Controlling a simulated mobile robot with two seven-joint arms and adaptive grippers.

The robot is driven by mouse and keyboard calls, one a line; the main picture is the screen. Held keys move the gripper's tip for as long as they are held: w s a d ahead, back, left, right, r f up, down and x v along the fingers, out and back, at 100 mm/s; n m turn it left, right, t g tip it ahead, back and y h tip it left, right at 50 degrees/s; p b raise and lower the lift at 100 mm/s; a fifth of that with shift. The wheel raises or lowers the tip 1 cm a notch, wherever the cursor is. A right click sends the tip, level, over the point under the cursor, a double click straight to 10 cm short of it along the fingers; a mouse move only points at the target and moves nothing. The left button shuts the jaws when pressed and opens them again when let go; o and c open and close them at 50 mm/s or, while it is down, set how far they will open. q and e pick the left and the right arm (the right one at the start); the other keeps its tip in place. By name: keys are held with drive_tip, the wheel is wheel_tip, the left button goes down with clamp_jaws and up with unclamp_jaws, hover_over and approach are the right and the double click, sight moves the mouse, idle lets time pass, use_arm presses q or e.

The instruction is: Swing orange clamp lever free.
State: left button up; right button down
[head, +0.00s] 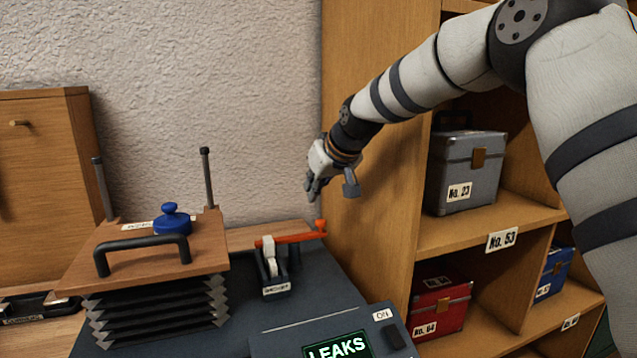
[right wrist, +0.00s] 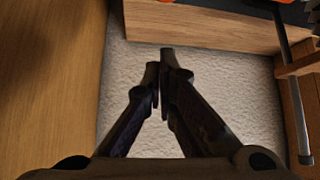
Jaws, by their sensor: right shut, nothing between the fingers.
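The orange clamp lever (head: 298,238) lies nearly level across a small dark clamp bracket (head: 272,272) with a pale upright piece, right of the bellows. Its knobbed end points right. My right gripper (head: 313,190) is shut and empty, above the lever's right end and apart from it. In the right wrist view the shut fingertips (right wrist: 165,58) meet over the pale wall, and a bit of orange shows at the top edge. My left gripper is not in view.
A bellows with a wooden top board (head: 150,245), black handle and blue knob stands on the left, with two upright rods. A dark box with a LEAKS display (head: 338,347) is in front. Wooden shelves (head: 480,232) with cases stand close on the right.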

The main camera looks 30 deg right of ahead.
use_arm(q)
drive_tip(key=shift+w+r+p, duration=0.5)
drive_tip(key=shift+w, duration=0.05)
use_arm(e)
drive_tip(key=f, duration=0.1)
drive_tip(key=s+f, duration=0.1)
drive_tip(key=f, duration=0.1)
drive_tip(key=shift+s+f, duration=0.15)
drive_tip(key=shift+f, duration=0.1)
